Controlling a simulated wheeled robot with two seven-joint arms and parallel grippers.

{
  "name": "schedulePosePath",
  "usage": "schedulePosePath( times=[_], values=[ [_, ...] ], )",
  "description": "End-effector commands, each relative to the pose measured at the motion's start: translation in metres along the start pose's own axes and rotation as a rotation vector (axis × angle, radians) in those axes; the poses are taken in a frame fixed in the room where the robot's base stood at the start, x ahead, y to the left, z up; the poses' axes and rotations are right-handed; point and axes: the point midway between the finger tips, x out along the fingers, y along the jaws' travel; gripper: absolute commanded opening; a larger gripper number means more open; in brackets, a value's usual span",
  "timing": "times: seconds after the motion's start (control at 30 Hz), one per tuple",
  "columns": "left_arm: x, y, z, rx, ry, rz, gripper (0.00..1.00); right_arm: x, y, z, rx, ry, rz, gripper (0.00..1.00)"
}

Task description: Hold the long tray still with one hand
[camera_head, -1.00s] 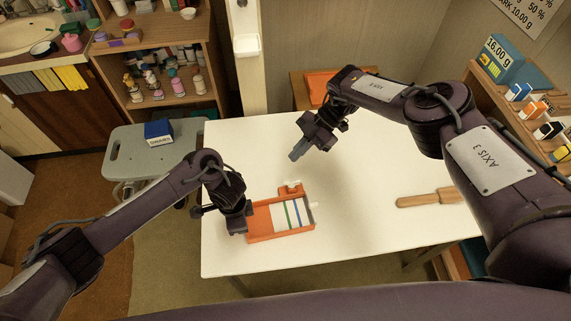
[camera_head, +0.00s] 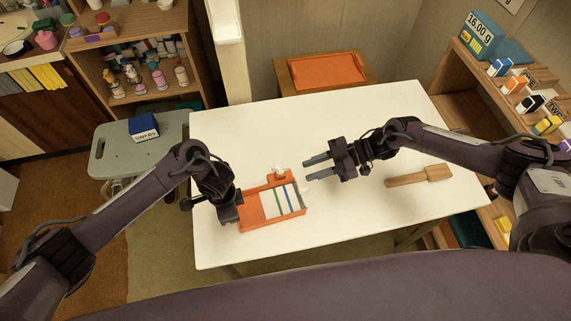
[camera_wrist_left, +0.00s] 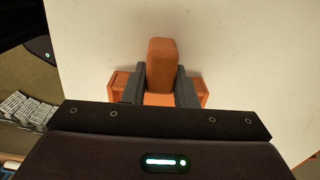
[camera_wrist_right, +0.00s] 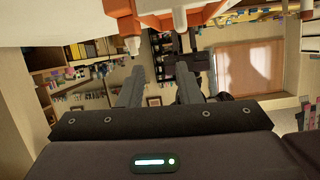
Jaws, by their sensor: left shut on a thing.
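The long orange tray (camera_head: 250,207) lies on the white table, with white pieces bearing green and blue stripes (camera_head: 280,201) in its right part. My left gripper (camera_head: 233,208) is at the tray's left end. In the left wrist view its fingers (camera_wrist_left: 160,87) are closed on the tray's raised orange end (camera_wrist_left: 161,62). My right gripper (camera_head: 318,168) is open and empty, to the right of and behind the tray, with its fingers pointing left. In the right wrist view its fingers (camera_wrist_right: 160,87) are apart and part of the orange tray (camera_wrist_right: 160,8) shows at the top.
A wooden paddle-like tool (camera_head: 418,176) lies on the right of the white table (camera_head: 350,220). A small stand with an orange top (camera_head: 327,71) is behind the table. A grey stool (camera_head: 115,158) with a blue box (camera_head: 143,127) stands left. Shelves flank both sides.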

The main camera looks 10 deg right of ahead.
Motion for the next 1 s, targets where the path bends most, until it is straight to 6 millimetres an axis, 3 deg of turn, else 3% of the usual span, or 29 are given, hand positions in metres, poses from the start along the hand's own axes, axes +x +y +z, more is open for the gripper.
schedulePosePath(
  times=[0.13, 0.3, 0.47, 0.8, 1.0],
  values=[
    [0.001, 0.001, 0.001, 0.000, -0.002, 0.001, 0.00, -0.029, 0.011, -0.004, -0.013, -0.017, 0.110, 0.31],
    [0.001, 0.001, 0.001, 0.001, -0.002, 0.001, 0.00, -0.036, 0.018, -0.008, -0.023, -0.024, 0.152, 0.31],
    [0.001, 0.001, 0.001, 0.001, -0.002, 0.001, 0.00, -0.014, 0.021, -0.007, -0.023, -0.024, 0.152, 0.31],
    [0.001, 0.001, 0.001, 0.001, -0.002, 0.001, 0.00, 0.052, 0.031, -0.006, -0.023, -0.023, 0.151, 0.31],
    [0.001, 0.001, 0.001, 0.001, -0.002, 0.001, 0.00, 0.073, 0.035, -0.005, -0.023, -0.026, 0.153, 0.31]
  ],
)
